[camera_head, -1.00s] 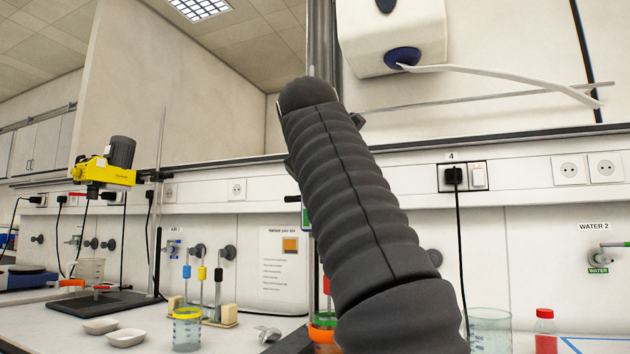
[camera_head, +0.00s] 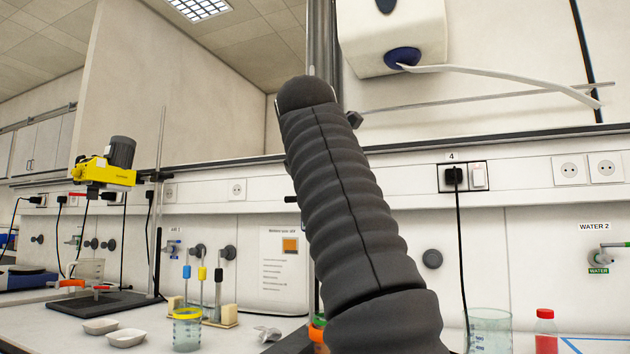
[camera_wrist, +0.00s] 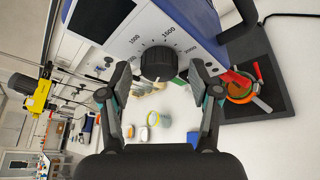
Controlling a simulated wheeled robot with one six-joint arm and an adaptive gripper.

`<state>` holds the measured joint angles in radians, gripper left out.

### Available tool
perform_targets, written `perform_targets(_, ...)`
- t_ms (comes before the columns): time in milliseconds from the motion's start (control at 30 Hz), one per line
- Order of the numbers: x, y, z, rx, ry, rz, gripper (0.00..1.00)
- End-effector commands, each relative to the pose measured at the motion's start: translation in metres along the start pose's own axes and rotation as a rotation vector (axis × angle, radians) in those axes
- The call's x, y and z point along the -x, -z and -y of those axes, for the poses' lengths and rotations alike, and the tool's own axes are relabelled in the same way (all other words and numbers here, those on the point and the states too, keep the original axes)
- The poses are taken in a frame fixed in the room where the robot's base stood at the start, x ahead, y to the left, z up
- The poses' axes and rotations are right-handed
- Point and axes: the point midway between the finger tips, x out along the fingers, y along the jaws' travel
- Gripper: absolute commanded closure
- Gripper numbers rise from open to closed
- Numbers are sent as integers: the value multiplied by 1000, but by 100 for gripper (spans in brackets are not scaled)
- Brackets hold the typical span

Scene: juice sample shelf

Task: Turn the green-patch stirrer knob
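The stirrer knob (camera_wrist: 157,62) is black and ribbed, on a white panel with a dial marked 1000, 1500 and 2000 in the wrist view. A small green patch (camera_wrist: 181,78) shows on the panel beside it. My gripper (camera_wrist: 159,70) is open, one finger on each side of the knob, with visible gaps between fingers and knob. The stirrer body (camera_wrist: 190,30) is white and blue, with a dark display (camera_wrist: 100,18). In the head view my arm hides the stirrer and the knob, and my gripper is not visible.
In the head view, a yellow-lidded beaker (camera_head: 187,329), white dishes (camera_head: 126,338), a clear beaker (camera_head: 489,330) and a red-capped bottle (camera_head: 545,330) stand on the bench.

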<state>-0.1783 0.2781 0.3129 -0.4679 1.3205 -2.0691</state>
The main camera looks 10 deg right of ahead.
Motion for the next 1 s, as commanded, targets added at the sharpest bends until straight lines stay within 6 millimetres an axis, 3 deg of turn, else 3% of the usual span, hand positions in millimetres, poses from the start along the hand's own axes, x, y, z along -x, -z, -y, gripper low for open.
perform_targets(367,8,-1,-1,-1,-2,0,37)
perform_targets(567,37,0,0,-1,-4,-1,37)
perform_targets(800,85,0,-1,0,-5,-2,37)
perform_targets(1000,111,1,-1,0,-2,-2,37)
